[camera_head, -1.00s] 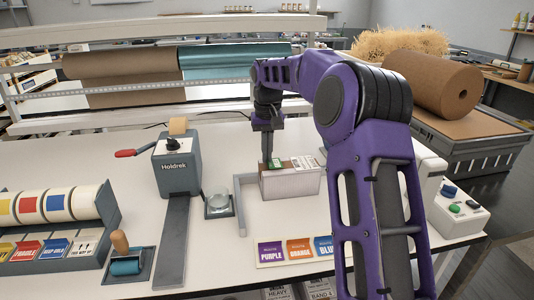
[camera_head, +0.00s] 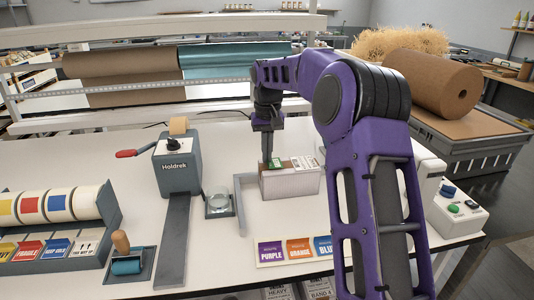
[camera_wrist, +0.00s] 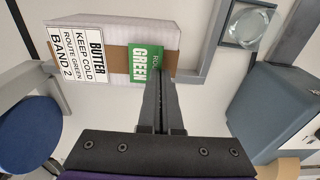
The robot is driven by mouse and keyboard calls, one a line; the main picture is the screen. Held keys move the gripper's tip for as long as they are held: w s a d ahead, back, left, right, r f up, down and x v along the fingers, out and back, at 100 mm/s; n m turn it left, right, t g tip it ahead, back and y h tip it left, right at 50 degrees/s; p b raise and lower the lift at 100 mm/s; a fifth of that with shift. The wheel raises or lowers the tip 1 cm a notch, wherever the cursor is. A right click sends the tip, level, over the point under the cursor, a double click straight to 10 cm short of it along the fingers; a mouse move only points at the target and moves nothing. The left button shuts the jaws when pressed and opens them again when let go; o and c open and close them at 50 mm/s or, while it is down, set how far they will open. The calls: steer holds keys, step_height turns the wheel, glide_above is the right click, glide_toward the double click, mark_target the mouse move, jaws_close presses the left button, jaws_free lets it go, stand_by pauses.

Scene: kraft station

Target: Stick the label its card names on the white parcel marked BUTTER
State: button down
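The white parcel (camera_head: 290,184) stands on the table in the head view, a brown band around it. In the wrist view the parcel (camera_wrist: 110,38) carries a white card (camera_wrist: 76,56) reading BUTTER, KEEP COLD, ROUTE GREEN, BAND 2. A green label (camera_wrist: 146,62) reading GREEN lies on the parcel's top across the brown band, beside the card; it also shows in the head view (camera_head: 276,163). My gripper (camera_wrist: 159,84) points down with its fingers together, tips at the label's edge. Whether the tips pinch the label is hard to tell.
PURPLE (camera_head: 270,252), ORANGE (camera_head: 299,249) and BLUE (camera_head: 323,245) cards lie at the table's front. A grey angle bracket (camera_head: 239,205) stands left of the parcel, near a glass dish (camera_head: 218,203). The Holdrek dispenser (camera_head: 177,165) and label rolls (camera_head: 45,206) stand further left.

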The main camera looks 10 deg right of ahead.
steer(key=shift+f, duration=0.45)
stand_by(0.4)
steer(key=c, duration=1)
jaws_free()
steer(key=shift+r, duration=0.15)
steer(key=shift+r+p, duration=0.85)
steer(key=shift+r, duration=1.3)
